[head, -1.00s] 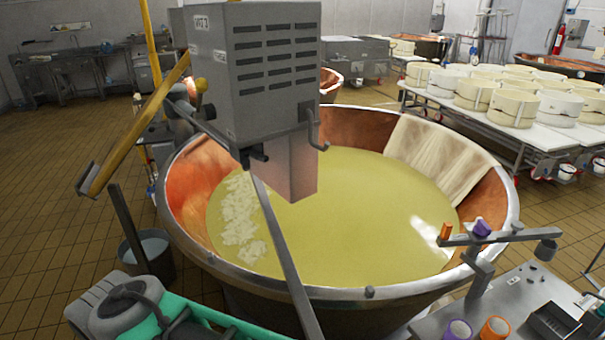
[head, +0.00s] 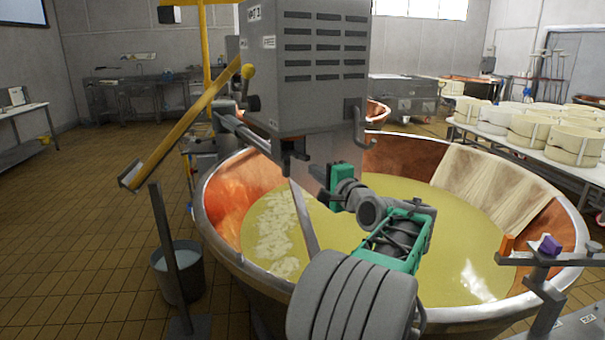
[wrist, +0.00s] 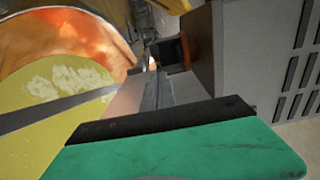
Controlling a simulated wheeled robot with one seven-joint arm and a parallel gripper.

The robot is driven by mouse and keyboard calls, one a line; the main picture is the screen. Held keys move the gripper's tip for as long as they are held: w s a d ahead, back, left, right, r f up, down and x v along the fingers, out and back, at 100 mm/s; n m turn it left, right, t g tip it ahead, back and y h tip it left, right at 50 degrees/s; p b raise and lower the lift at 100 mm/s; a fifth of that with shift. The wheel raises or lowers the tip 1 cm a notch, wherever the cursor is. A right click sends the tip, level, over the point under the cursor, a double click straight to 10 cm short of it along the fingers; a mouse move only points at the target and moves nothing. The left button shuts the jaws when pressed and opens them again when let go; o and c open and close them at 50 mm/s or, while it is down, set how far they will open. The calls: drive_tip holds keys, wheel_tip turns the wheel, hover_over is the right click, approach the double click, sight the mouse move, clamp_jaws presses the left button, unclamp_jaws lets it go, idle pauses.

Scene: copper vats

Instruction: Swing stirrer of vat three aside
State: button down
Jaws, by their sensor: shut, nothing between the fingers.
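The stirrer of the vat is a grey slotted box (head: 318,75) with a vat label, the number partly unclear, on its left face. It hangs over the copper vat (head: 225,205), which holds yellow liquid with pale curd at the left. A bent grey handle (head: 354,125) sticks out at the box's lower right corner. My gripper (head: 330,178) is at the box's underside, below the handle; its fingertips are hard to make out there. The wrist view shows the gripper (wrist: 155,92) shut and empty, with the slotted box (wrist: 285,60) to the right. Whether it touches the stirrer I cannot tell.
A yellow bar (head: 185,120) slopes beside the box at the left, above a grey post (head: 170,255) and a bucket (head: 178,270). A metal bracket with a purple knob (head: 550,245) stands at the right rim. Tiled floor is open at the left.

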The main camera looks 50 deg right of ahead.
drive_tip(key=p+x, duration=0.1)
drive_tip(key=x, duration=0.8)
drive_tip(key=shift+w, duration=0.35)
